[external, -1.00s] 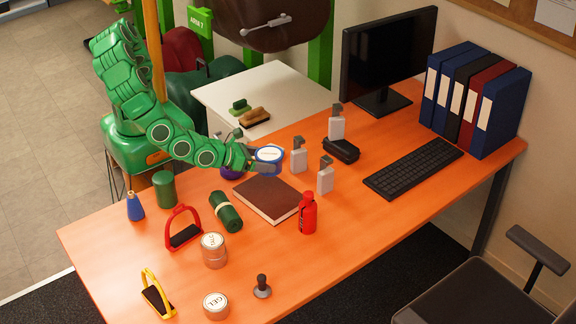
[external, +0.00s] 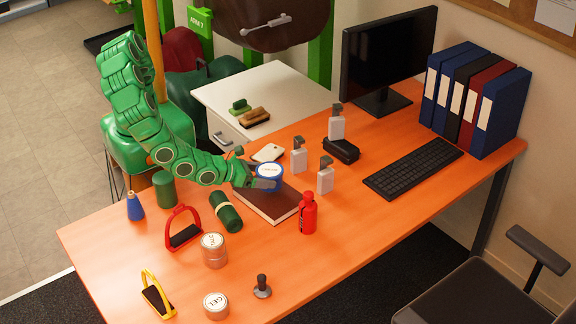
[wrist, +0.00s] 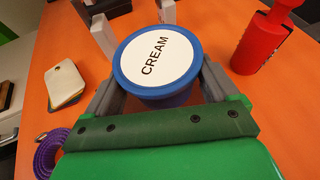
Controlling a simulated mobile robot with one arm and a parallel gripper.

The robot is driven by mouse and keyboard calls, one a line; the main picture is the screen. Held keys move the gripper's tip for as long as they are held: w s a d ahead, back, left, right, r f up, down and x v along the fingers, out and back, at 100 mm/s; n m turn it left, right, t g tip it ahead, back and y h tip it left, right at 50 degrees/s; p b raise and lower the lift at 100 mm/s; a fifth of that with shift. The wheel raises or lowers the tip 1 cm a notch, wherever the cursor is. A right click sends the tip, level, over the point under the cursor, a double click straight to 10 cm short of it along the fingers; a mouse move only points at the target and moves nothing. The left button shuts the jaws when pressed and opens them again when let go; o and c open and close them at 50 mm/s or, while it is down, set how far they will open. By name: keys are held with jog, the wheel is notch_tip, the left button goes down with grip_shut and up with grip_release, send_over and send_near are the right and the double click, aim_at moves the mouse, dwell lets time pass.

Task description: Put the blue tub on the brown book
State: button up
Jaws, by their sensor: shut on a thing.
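The blue tub (external: 268,178) has a white lid; in the wrist view the tub (wrist: 156,58) reads "CREAM". My gripper (external: 262,184) is shut on it, with one grey finger on each side of the tub (wrist: 158,88). The brown book (external: 272,204) lies flat on the orange desk, partly hidden by my gripper and the tub. The tub appears over the book's far part. I cannot tell whether it touches the book. The book is not clearly visible in the wrist view.
A red bottle (external: 308,213) stands by the book's right corner. Grey-white spray bottles (external: 326,176) stand to the right. A white pad (external: 268,153) lies behind the tub, and a green roll (external: 226,212) lies left of the book. The desk's front right is clear.

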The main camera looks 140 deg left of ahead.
jog(key=shift+f, duration=1.7)
jog(key=shift+f, duration=0.1)
jog(key=o, duration=1.1)
jog(key=shift+v, duration=6.05)
jog(key=shift+r, duration=0.2)
